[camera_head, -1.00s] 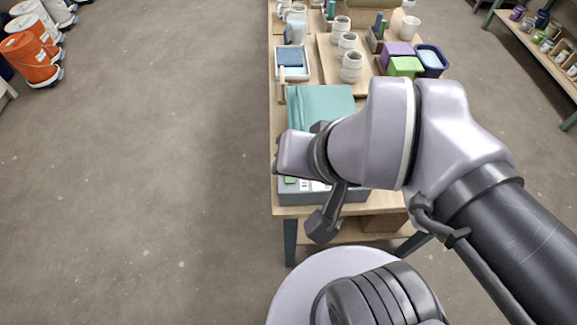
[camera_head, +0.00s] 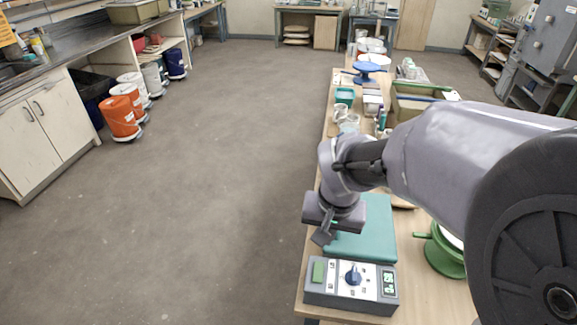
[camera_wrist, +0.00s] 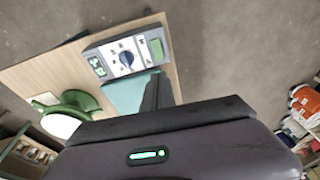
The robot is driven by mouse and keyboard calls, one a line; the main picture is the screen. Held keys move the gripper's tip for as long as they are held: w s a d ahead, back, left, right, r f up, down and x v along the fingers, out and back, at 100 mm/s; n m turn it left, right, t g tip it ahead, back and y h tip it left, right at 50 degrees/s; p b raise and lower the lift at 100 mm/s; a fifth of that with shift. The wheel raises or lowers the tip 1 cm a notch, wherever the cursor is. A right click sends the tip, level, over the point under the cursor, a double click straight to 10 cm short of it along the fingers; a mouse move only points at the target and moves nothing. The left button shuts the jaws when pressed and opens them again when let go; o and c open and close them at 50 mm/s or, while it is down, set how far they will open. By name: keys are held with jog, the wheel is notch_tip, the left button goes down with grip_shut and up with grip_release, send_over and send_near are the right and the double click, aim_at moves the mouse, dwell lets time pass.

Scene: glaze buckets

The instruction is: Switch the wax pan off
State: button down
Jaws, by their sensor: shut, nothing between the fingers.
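A grey control box (camera_head: 351,286) stands on the near end of the bench. A teal slab (camera_head: 372,235) lies right behind the box. A green round pan (camera_head: 437,255) with a white inside sits to the right, partly hidden by my arm. My gripper (camera_head: 322,238) is shut and empty, above the teal slab's left edge, apart from the box.
Cups, a blue turntable (camera_head: 369,68) and a tan tray (camera_head: 405,103) stand farther along the bench. Open floor (camera_head: 210,180) lies to the left. Orange buckets (camera_head: 119,118) stand by the left cabinets. My arm covers much of the bench's right side.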

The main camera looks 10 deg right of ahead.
aim_at(320, 265)
jog(key=w+f, duration=0.2)
jog(key=f, duration=0.1)
jog(key=shift+d+f+g, duration=0.1)
jog(key=shift+d+g, duration=0.05)
jog(key=shift+g, duration=0.15)
jog(key=f+b, duration=0.1)
jog(key=f, duration=0.3)
jog(key=w+f+b, duration=0.1)
jog(key=f+b, duration=0.1)
jog(key=f, duration=0.3)
jog(key=w+f+b, duration=0.1)
jog(key=f+b, duration=0.1)
jog(key=f, duration=0.2)
jog(key=shift+d+f, duration=0.35)
jog(key=shift+f, duration=0.1)
